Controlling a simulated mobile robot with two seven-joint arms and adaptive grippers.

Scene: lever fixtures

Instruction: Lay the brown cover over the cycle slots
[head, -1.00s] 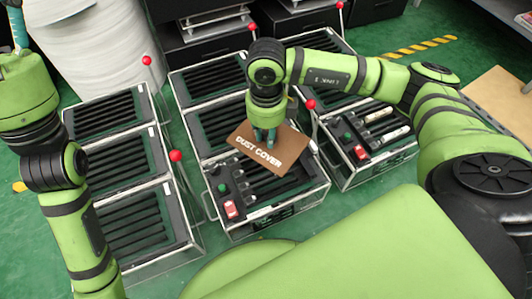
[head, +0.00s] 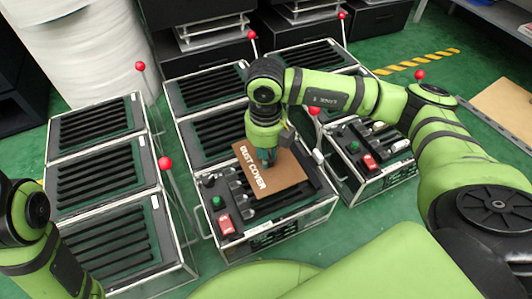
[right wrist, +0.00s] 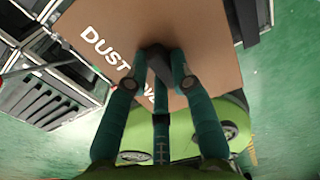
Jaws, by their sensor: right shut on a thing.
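The brown cover (head: 285,184), a flat panel with white "DUST COVER" lettering, is over the slots of the front middle slotted unit (head: 262,224). It hides many of that unit's slots; a few grey handles show at its left edge. I cannot tell whether it rests on the unit or hangs just above it. My right gripper (head: 267,157) is shut on the cover near its far edge. In the right wrist view the fingers (right wrist: 160,58) close on a dark part on the brown panel (right wrist: 205,32). My left gripper is out of view; only part of its arm shows at lower left.
A green button (head: 216,201) and a red switch (head: 226,224) sit left of the cover. Red-knobbed levers, such as one at left (head: 165,163) and one near my right wrist (head: 315,111), stand beside the units.

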